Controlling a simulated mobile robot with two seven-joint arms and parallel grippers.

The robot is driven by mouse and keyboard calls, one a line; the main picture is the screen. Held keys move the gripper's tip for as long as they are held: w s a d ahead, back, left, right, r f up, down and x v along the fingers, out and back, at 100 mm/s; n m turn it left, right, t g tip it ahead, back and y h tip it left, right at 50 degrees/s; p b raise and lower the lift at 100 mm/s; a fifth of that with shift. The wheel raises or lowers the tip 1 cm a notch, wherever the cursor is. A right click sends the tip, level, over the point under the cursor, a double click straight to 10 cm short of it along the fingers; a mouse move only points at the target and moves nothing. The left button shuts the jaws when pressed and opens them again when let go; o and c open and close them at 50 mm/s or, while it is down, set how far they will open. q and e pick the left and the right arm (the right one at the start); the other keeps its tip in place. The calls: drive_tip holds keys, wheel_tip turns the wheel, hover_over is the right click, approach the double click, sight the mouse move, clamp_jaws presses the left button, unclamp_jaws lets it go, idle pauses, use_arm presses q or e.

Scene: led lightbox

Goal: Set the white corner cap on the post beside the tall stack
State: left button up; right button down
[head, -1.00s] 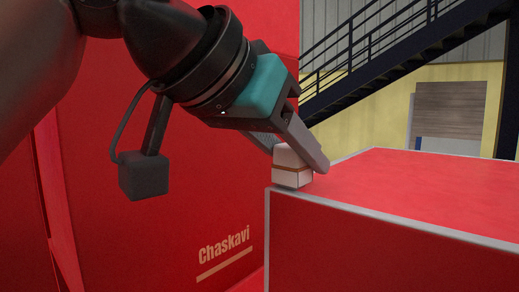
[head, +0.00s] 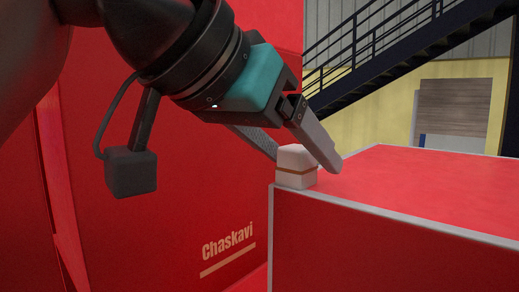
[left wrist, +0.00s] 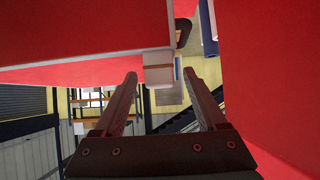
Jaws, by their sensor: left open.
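The white corner cap (head: 296,156) sits at the near left corner of the low red box, right beside the tall red stack (head: 170,215). A thin brown line separates it from a white block (head: 296,181) below, which looks like the post top. The cap looks upright; I cannot tell how tightly it sits. My left gripper (head: 305,162) is open, with one finger on each side of the cap and the right finger in front. In the left wrist view the white piece (left wrist: 158,72) shows between the open fingertips. My right gripper is not in view.
The low red box (head: 420,185) with grey edges extends to the right, its top clear. The tall stack's red wall, lettered "Chaskavi", stands close on the left. A dark staircase (head: 400,55) and yellow wall are in the background.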

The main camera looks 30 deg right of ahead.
use_arm(q)
drive_tip(key=p+v, duration=0.2)
drive_tip(key=v, duration=0.4)
drive_tip(key=shift+a+r, duration=0.25)
drive_tip(key=shift+a, duration=0.05)
drive_tip(key=shift+s, duration=0.1)
idle(0.6)
